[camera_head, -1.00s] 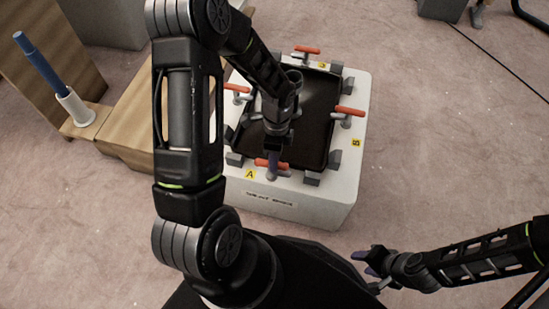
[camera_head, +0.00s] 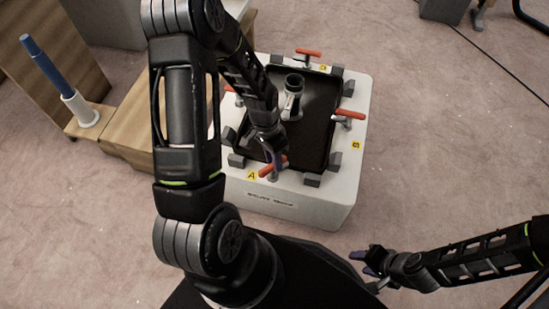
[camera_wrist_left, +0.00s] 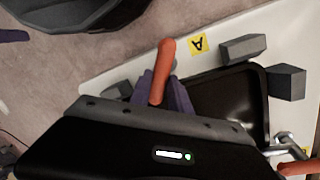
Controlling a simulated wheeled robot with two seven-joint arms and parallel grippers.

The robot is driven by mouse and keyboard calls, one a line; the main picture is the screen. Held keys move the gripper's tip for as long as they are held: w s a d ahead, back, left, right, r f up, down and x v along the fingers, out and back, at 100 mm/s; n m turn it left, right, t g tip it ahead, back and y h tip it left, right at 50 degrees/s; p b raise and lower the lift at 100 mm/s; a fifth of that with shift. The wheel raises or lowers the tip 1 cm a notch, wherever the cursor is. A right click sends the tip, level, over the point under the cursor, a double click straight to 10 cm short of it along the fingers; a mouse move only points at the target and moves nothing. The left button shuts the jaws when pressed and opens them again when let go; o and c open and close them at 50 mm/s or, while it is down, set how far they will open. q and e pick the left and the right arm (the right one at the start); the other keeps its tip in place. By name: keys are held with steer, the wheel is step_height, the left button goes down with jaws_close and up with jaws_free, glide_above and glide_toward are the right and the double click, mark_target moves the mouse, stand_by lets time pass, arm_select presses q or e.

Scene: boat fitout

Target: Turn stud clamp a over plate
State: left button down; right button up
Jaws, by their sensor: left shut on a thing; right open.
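Stud clamp a, with an orange handle (camera_head: 273,166), stands at the front edge of the white block (camera_head: 318,209) beside the yellow A label (camera_head: 251,174). My left gripper (camera_head: 275,160) reaches down from above and is shut on this handle. In the left wrist view the orange handle (camera_wrist_left: 163,72) sits between the purple fingers and points away beside the A label (camera_wrist_left: 198,44). The dark plate (camera_head: 310,120) lies in the middle of the block. My right gripper (camera_head: 363,262) is open and empty at the lower right, away from the block.
Other orange-handled clamps stand at the right (camera_head: 350,114) and back (camera_head: 308,52) of the block; another on the left is mostly hidden by my arm. Grey blocks (camera_head: 313,179) surround the plate. A grey cylindrical fitting (camera_head: 293,88) stands on the plate. A blue rod (camera_head: 46,66) stands at left.

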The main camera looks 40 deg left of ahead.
arm_select(q)
steer(key=n, duration=0.3)
steer(key=shift+s+n+t, duration=0.15)
steer(key=shift+n+t, duration=0.15)
steer(key=shift+s+a+n+t+p, duration=0.1)
steer(key=shift+n+t+p, duration=0.25)
steer(key=shift+n, duration=1.45)
steer(key=c, duration=1.3)
jaws_free()
steer(key=shift+o, duration=0.2)
steer(key=shift+a+r, duration=0.1)
steer(key=p+v, duration=0.2)
steer(key=v, duration=0.5)
steer(key=shift+r+p, duration=0.25)
steer(key=shift+p, duration=0.1)
